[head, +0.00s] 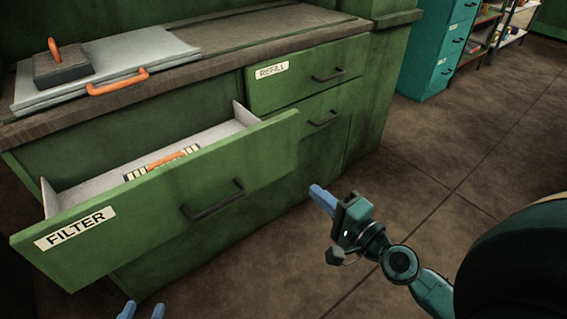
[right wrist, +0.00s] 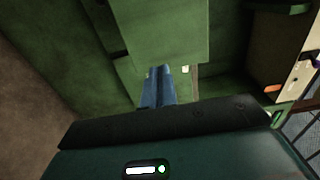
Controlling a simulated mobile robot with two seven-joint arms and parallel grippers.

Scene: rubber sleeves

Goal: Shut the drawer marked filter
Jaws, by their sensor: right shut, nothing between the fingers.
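The green drawer marked FILTER (head: 150,205) is pulled well out of the cabinet, with a dark bar handle (head: 213,199) on its front. Inside it lies a striped item with an orange handle (head: 165,160). My right gripper (head: 318,196) is shut and empty, to the right of the drawer front's right end and apart from its handle. In the right wrist view its blue fingers (right wrist: 157,84) are together, pointing toward a green panel (right wrist: 165,35); I cannot tell whether they touch it. My left gripper (head: 140,311) shows only two spread blue fingertips at the bottom edge, below the drawer front.
The closed REFILL drawer (head: 305,75) is at the right of the cabinet, with another closed drawer (head: 322,120) below. The worktop holds a grey panel (head: 170,55) and a dark block with an orange handle (head: 62,68). Teal cabinets (head: 435,45) stand behind; the floor (head: 450,140) at right is clear.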

